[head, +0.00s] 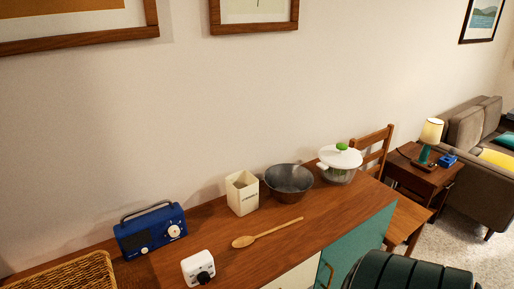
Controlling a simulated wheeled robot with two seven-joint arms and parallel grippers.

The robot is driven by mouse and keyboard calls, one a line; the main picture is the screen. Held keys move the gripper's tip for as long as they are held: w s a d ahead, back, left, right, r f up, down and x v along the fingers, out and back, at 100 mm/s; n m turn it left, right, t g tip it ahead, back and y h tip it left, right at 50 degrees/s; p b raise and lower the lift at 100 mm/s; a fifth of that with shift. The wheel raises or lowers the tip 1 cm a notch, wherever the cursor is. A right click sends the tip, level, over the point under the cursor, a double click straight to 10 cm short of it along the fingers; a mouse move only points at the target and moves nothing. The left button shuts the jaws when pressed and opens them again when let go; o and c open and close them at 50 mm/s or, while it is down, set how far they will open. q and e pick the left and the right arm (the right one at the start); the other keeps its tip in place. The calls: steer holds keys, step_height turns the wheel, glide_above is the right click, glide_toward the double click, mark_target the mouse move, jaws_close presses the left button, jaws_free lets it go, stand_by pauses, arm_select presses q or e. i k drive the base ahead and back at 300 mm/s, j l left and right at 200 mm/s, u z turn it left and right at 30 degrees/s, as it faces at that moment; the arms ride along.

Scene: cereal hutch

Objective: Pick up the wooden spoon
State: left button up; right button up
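The wooden spoon (266,233) lies flat on the brown wooden top of the hutch (226,263). Its bowl end is at the left, and its thin handle points right and slightly away. The space right around it on the top is bare. Neither of my grippers shows in the head view, and nothing is touching the spoon.
A cream canister (242,193), a dark metal bowl (289,181) and a white-lidded pot (340,164) stand behind the spoon. A white timer-like box (198,268), blue radio (150,230) and wicker basket (70,273) are left. A dark ribbed shape (412,272) is at lower right.

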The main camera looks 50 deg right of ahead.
mark_target(242, 242)
steer(key=i+j, duration=0.1)
steer(key=j, duration=0.2)
steer(key=i+j, duration=0.15)
steer(key=j, duration=0.2)
steer(key=z, duration=1.95)
